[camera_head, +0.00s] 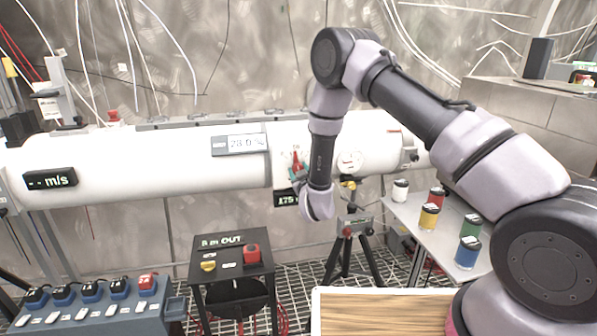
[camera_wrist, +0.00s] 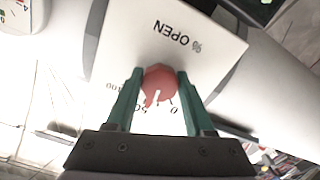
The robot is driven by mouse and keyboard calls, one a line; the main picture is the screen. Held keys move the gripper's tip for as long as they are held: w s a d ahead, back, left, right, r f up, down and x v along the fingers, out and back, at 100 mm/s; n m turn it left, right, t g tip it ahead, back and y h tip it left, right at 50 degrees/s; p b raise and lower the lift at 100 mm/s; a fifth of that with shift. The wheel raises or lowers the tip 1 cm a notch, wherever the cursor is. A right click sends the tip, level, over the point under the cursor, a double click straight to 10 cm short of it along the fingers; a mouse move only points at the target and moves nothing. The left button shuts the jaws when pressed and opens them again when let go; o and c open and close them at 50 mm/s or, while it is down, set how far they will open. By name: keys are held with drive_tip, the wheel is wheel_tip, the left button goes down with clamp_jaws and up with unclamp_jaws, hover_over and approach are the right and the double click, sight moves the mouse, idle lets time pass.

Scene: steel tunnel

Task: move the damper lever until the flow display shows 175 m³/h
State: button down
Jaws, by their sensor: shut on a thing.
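The red damper lever (camera_head: 297,159) sits on the white duct (camera_head: 120,160) in front of a white scale plate. In the wrist view my gripper (camera_wrist: 160,92) has its green fingers on both sides of the red lever (camera_wrist: 159,80), shut on it. The plate (camera_wrist: 215,60) reads "% OPEN", with scale numbers partly covered by the lever and fingers. The flow display (camera_head: 285,198), a small black panel under the duct, seems to read 175. Its right part is hidden behind my arm.
A second display (camera_head: 240,143) on the duct seems to read 28.0 %. A black m/s display (camera_head: 50,180) is at left. A black stand (camera_head: 235,258) with buttons and a switch box (camera_head: 95,305) stand below. Several coloured jars are on the side table (camera_head: 405,213) at right.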

drive_tip(key=shift+c, duration=1.4)
unclamp_jaws()
drive_tip(key=v, duration=1)
drive_tip(key=shift+s, duration=0.4)
drive_tip(key=shift+d+r, duration=0.1)
